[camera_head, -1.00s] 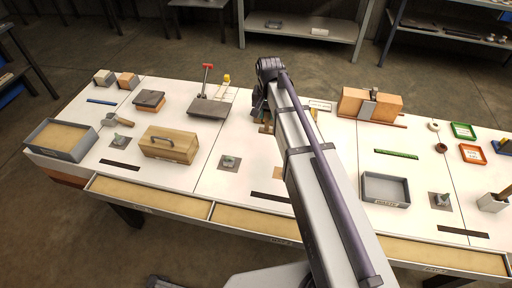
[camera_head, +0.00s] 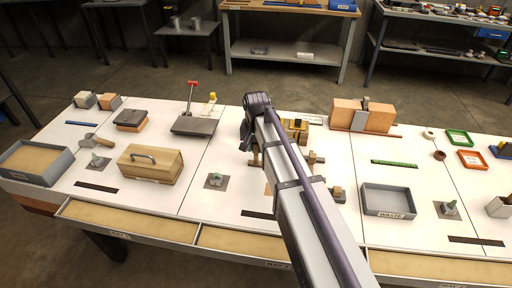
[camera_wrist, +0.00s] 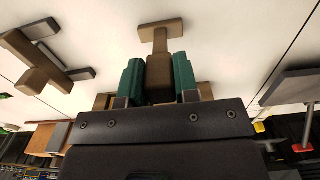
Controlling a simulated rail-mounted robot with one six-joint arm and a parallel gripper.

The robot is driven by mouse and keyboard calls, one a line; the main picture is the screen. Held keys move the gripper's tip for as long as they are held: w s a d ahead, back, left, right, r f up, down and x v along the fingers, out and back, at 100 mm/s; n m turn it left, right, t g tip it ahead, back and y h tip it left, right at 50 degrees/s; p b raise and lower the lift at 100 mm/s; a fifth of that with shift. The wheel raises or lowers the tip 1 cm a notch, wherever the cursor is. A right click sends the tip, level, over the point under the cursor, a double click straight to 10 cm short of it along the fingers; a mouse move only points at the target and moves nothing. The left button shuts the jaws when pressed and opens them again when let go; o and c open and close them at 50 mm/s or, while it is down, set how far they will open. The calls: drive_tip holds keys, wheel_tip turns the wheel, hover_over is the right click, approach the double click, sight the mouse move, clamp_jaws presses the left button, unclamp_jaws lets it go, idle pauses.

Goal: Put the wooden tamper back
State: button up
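A wooden tamper (camera_wrist: 160,76) with a brown T-shaped end sits between my two green fingertips in the wrist view. My gripper (camera_wrist: 158,80) has a finger flush against each side of it and looks shut on it. In the head view my gripper (camera_head: 250,146) is low over the middle of the white table, with part of the brown wood (camera_head: 255,158) showing beside it. My arm hides the rest there. I cannot tell whether the wood touches the table.
More brown wooden pieces (camera_head: 316,158) lie just right of my arm; they also show at left in the wrist view (camera_wrist: 37,62). A wooden toolbox (camera_head: 150,163) and red-handled tool (camera_head: 192,100) stand left. A grey waste tray (camera_head: 388,200) and orange block (camera_head: 362,116) stand right.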

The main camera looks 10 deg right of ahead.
drive_tip(key=o, duration=0.4)
wheel_tip(320, 180, up, 13)
drive_tip(key=p, duration=1.3)
drive_tip(key=s+n, duration=0.1)
drive_tip(key=s, duration=0.5)
drive_tip(key=s+n, duration=0.2)
drive_tip(key=s, duration=0.4)
drive_tip(key=s+n, duration=0.1)
drive_tip(key=s, duration=0.5)
drive_tip(key=shift+s+f+n+b, duration=0.2)
drive_tip(key=shift+f+n+b, duration=0.1)
drive_tip(key=shift+n, duration=0.1)
